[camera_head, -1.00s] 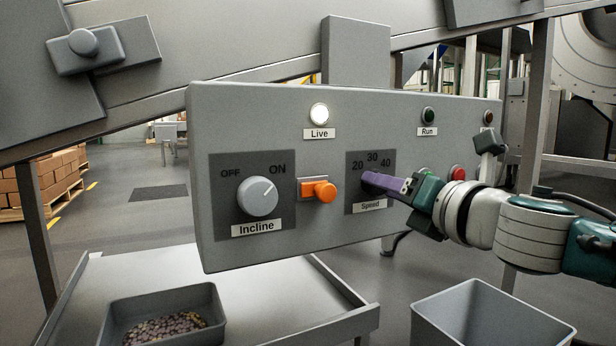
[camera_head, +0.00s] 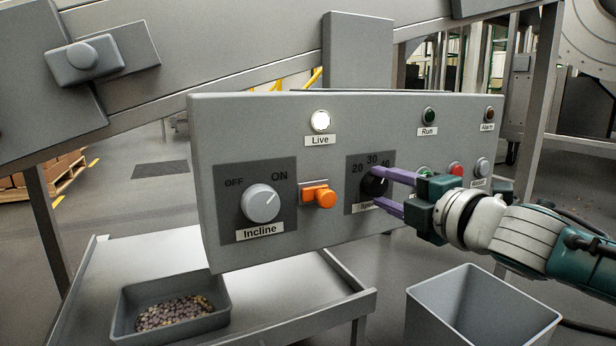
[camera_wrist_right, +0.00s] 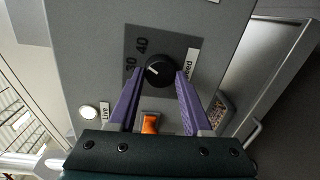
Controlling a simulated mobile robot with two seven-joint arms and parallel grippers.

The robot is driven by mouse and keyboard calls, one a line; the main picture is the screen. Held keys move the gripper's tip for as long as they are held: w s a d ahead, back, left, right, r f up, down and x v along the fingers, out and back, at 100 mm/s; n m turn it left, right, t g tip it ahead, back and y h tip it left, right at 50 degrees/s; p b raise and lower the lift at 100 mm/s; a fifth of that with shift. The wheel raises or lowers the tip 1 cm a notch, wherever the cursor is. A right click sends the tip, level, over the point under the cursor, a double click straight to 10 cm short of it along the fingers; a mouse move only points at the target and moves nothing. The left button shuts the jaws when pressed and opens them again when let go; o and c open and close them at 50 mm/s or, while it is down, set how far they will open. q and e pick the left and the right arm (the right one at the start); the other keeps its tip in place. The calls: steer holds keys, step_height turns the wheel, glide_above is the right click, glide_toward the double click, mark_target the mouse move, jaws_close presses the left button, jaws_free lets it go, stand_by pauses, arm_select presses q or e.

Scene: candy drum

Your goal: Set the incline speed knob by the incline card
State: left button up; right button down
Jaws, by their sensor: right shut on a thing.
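The black speed knob (camera_head: 375,184) sits on a dark plate marked 20, 30, 40 on the grey control panel (camera_head: 250,125). Its pale pointer mark leans up and right in the head view, toward the 30–40 side; the exact setting cannot be told. My right gripper (camera_head: 384,190) has its purple fingers on either side of the knob, shut on it. In the right wrist view the knob (camera_wrist_right: 160,70) lies between the fingertips, and the "Speed" label is partly covered. My left gripper is not in view. No incline card can be made out.
The Incline OFF/ON knob (camera_head: 260,203) and an orange switch (camera_head: 318,196) are left of the speed knob. Green and red buttons (camera_head: 455,169) sit close behind my right gripper. A candy bin (camera_head: 170,306) and an empty grey bin (camera_head: 483,309) stand below.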

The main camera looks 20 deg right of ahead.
steer(key=shift+m+p, duration=0.6)
steer(key=shift+m, duration=1)
steer(key=shift+c, duration=1.7)
jaws_free()
steer(key=shift+s, duration=0.1)
